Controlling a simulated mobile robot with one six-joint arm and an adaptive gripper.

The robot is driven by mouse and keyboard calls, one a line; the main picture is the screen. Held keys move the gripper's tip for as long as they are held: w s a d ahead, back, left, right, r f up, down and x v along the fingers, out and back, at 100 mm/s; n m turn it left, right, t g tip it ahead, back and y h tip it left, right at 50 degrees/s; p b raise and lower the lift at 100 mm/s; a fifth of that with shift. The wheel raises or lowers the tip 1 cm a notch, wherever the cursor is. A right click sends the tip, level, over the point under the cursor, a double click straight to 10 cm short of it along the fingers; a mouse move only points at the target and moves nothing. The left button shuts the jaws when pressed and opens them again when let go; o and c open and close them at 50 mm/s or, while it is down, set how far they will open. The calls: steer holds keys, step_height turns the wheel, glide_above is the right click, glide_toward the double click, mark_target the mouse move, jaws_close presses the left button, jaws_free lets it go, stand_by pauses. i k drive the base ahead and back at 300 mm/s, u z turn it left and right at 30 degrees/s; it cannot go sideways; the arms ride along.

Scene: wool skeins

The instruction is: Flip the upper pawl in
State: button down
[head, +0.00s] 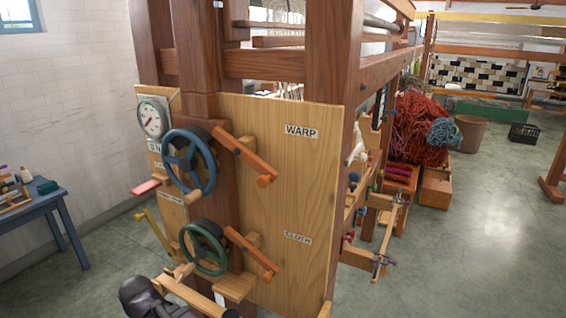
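A similar lower pawl (250,254) slants beside the green handwheel (204,247), near the lower label (298,238). A dark, rounded part at the bottom edge looks like my arm. My gripper's fingers do not show.
The wooden panel (310,190) carries a dial gauge (152,118) at its upper left. A red-topped lever (146,187) and a yellow lever (158,232) stick out left. A blue table (50,205) stands by the left wall. Red wool (418,130) is piled behind the loom.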

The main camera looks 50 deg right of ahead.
mark_target(268, 175)
steer(key=z, duration=1.15)
steer(key=k, duration=1)
steer(key=i, duration=0.9)
